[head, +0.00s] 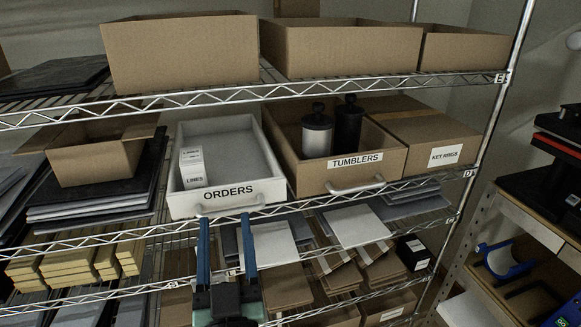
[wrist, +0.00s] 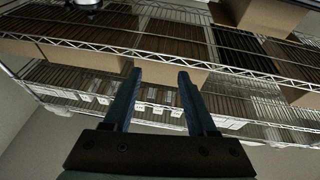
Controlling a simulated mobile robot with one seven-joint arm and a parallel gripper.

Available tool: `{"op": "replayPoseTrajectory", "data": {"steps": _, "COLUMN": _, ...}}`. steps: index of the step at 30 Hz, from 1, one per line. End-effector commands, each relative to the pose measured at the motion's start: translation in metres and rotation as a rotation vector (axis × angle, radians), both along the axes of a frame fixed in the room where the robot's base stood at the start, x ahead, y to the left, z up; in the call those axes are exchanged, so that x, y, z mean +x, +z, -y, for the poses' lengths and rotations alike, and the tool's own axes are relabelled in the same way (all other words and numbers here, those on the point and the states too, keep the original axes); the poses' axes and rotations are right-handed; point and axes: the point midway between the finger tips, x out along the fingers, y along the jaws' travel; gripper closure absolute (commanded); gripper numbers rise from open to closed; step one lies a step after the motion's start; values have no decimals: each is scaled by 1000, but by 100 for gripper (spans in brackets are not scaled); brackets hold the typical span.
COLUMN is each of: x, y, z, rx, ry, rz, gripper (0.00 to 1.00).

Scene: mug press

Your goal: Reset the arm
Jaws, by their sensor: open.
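My gripper (head: 227,250) is open and empty, with two blue fingers pointing up. In the head view it appears in front of the shelf, just below the white drawer marked ORDERS (head: 262,188). I cannot tell how far the fingertips are from the drawer's handle. In the wrist view the gripper (wrist: 158,75) has its fingers spread, with nothing between them but shelving behind.
A wire shelf rack (head: 150,103) fills the view ahead. The TUMBLERS box (head: 310,178) holds a white and a black tumbler, beside the KEY RINGS box (head: 430,138). A bench with a press (head: 550,170) stands at the right.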

Motion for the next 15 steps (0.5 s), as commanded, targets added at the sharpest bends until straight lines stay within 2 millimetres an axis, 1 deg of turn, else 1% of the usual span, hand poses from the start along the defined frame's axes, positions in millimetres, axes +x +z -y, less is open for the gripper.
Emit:
{"op": "replayPoseTrajectory", "data": {"steps": 1, "x": 3, "y": 49, "z": 9, "rx": 8, "ry": -17, "rz": 56, "gripper": 43}}
{"op": "replayPoseTrajectory", "data": {"steps": 2, "x": 3, "y": 72, "z": 14, "rx": 10, "ry": -25, "rz": 81, "gripper": 43}}
{"op": "replayPoseTrajectory", "data": {"steps": 3, "x": 2, "y": 102, "z": 20, "rx": 15, "ry": -37, "rz": 114, "gripper": 43}}
{"op": "replayPoseTrajectory", "data": {"steps": 5, "x": -3, "y": 147, "z": 30, "rx": 20, "ry": -55, "rz": 166, "gripper": 43}}
{"op": "replayPoseTrajectory", "data": {"steps": 6, "x": -9, "y": 177, "z": 37, "rx": 24, "ry": -67, "rz": 200, "gripper": 43}}
{"op": "replayPoseTrajectory", "data": {"steps": 8, "x": -21, "y": 220, "z": 47, "rx": 31, "ry": -85, "rz": 252, "gripper": 43}}
{"op": "replayPoseTrajectory", "data": {"steps": 9, "x": -30, "y": 247, "z": 54, "rx": 36, "ry": -97, "rz": 287, "gripper": 43}}
{"op": "replayPoseTrajectory", "data": {"steps": 12, "x": -57, "y": 304, "z": 69, "rx": 45, "ry": -125, "rz": 364, "gripper": 43}}
{"op": "replayPoseTrajectory", "data": {"steps": 15, "x": -82, "y": 345, "z": 80, "rx": 52, "ry": -149, "rz": 424, "gripper": 43}}
